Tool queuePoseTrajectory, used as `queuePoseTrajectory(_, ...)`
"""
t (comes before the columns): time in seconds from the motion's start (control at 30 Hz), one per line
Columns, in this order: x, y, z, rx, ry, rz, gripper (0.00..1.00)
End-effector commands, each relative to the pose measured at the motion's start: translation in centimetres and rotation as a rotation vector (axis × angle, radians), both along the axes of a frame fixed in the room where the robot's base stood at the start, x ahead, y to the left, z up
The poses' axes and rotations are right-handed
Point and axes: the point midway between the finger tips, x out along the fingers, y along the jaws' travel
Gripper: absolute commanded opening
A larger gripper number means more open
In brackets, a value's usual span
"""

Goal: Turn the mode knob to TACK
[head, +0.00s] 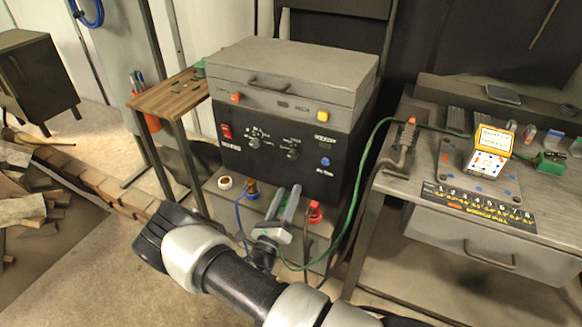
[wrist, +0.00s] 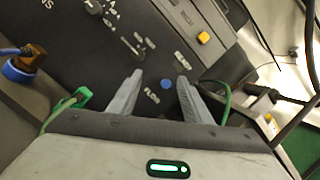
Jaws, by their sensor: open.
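The welding machine (head: 336,140) has a black front panel with two dark knobs, a left knob (head: 254,141) and a right knob (head: 293,154). Small white marks surround them, too small to read, so I cannot tell which is the mode knob or where it points. One knob (wrist: 93,7) shows at the top edge of the wrist view. My gripper (head: 286,191) is open and empty, in front of and below the panel, apart from both knobs. In the wrist view my gripper (wrist: 160,76) has its fingers spread, with a blue button (wrist: 167,84) seen between them.
The panel also has a red switch (head: 225,131). A yellow button (head: 324,115) and an orange one (head: 236,97) sit above it. A green cable (head: 361,172) hangs at the machine's right. A blue-cabled connector (head: 252,188) and a red connector (head: 315,212) sit below. A workbench (head: 400,205) stands right.

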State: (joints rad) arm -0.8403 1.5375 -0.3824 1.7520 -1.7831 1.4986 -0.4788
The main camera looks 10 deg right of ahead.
Motion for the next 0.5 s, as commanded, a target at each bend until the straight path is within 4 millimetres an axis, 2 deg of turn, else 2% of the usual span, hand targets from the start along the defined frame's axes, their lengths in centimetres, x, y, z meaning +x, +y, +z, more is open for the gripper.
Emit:
queuePoseTrajectory(0.03, -0.1, 0.8, -1.9, -0.045, 0.021, 0.046, 0.45)
queuePoseTrajectory(0.17, 0.0, 2.0, -3.7, -0.104, 0.047, 0.115, 0.45)
queuePoseTrajectory(0.37, 1.8, 1.5, -3.4, -0.111, 0.051, 0.124, 0.45)
queuePoseTrajectory(0.5, 4.3, 0.4, -2.6, -0.108, 0.049, 0.121, 0.45)
